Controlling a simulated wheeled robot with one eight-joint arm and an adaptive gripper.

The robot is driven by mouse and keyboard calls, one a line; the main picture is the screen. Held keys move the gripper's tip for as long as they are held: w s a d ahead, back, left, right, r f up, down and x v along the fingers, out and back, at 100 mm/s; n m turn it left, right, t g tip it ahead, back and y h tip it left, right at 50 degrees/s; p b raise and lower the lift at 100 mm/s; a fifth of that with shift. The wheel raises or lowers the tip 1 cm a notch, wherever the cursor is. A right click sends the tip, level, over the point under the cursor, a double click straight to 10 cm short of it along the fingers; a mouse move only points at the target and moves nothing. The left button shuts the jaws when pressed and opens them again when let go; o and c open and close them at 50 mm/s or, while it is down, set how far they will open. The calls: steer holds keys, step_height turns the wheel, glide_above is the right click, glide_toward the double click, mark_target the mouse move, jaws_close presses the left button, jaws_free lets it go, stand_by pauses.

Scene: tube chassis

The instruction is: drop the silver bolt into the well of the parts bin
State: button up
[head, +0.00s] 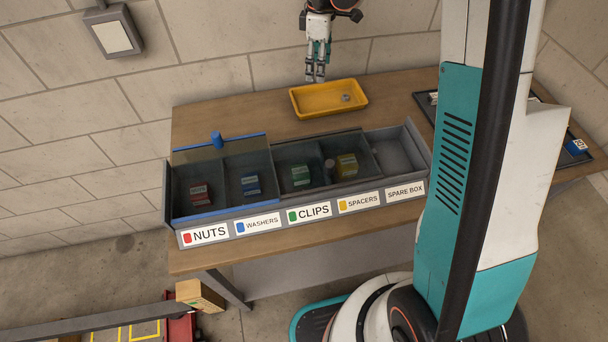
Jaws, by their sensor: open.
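A small silver piece, apparently the silver bolt (346,97), lies in the right half of the yellow tray (330,111) at the back of the table. My gripper (315,78) hangs pointing down above the tray's back left part, left of the silver piece. Its fingers are apart, with nothing visible between them. The grey parts bin (305,205) stands in front of the tray. Its labels read NUTS, WASHERS, CLIPS, SPACERS and SPARE BOX. The spare box compartment (396,150) at the right looks open and empty.
A blue-edged clear lid with a blue knob (216,139) spans the nuts and washers compartments. Small coloured boxes sit in those compartments. Bare wood (240,112) lies left of the tray.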

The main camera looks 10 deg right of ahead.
steer(key=shift+w+r+n, duration=0.65)
steer(key=shift+r+n, duration=0.15)
steer(key=shift+n, duration=0.5)
steer(key=s+r+m+t, duration=0.3)
steer(key=s+r+m, duration=0.5)
steer(key=s, duration=0.7)
steer(key=s+f+m+t+b, duration=0.2)
steer(key=s+m, duration=0.5)
steer(key=s, duration=0.9)
steer(key=shift+s+f+m+t, duration=0.3)
steer(key=shift+f+t, duration=0.15)
steer(key=shift+t, duration=0.65)
